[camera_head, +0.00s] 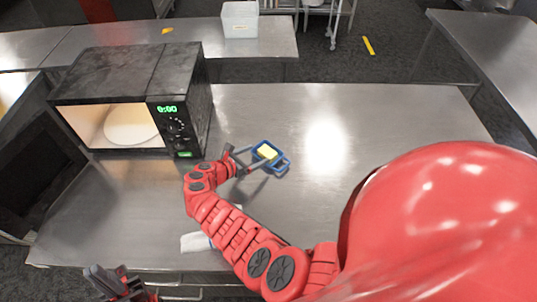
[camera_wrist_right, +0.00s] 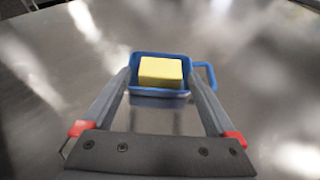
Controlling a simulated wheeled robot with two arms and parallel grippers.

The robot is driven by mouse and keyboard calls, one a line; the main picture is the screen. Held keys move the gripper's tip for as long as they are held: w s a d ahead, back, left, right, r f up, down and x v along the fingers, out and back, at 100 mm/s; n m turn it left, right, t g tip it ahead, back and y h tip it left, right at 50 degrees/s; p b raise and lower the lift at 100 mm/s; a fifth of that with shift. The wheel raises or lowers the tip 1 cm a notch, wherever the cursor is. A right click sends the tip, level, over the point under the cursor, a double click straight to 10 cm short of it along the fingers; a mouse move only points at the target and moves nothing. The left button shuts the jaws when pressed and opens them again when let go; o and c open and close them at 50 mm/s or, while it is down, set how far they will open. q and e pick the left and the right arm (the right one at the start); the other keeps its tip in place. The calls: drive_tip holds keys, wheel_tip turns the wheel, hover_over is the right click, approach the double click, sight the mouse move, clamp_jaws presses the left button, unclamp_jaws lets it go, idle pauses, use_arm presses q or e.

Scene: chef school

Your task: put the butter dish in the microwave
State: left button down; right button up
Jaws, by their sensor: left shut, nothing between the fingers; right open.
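The butter dish (camera_head: 280,165) is a small blue tray with a side handle, holding a yellow block of butter (camera_head: 267,152). It sits on the steel table, right of the microwave. My right gripper (camera_head: 256,158) is open at the dish; in the right wrist view (camera_wrist_right: 160,82) its fingers lie along the dish's left and right sides, and contact is unclear. The butter (camera_wrist_right: 160,72) shows there too. The black microwave (camera_head: 185,85) stands at the table's left, its lit interior showing a pale round plate (camera_head: 130,125). My left gripper (camera_head: 118,283) is shut and empty at the bottom left.
A white cloth-like item (camera_head: 197,242) lies near the table's front edge, partly behind my right arm. A dark panel (camera_head: 38,160) is left of the microwave. The steel table (camera_head: 390,120) is clear right of the dish.

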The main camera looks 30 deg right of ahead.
sight(266, 153)
drive_tip(key=shift+f+b+x, duration=0.25)
drive_tip(key=shift+b+x, duration=0.15)
drive_tip(key=shift+x, duration=0.95)
drive_tip(key=shift+f+b+x, duration=0.2)
drive_tip(key=shift+b+x, duration=0.15)
drive_tip(key=shift+x, duration=1.05)
drive_tip(key=shift+s+a+r, duration=0.15)
drive_tip(key=shift+a, duration=0.05)
drive_tip(key=c, duration=1.4)
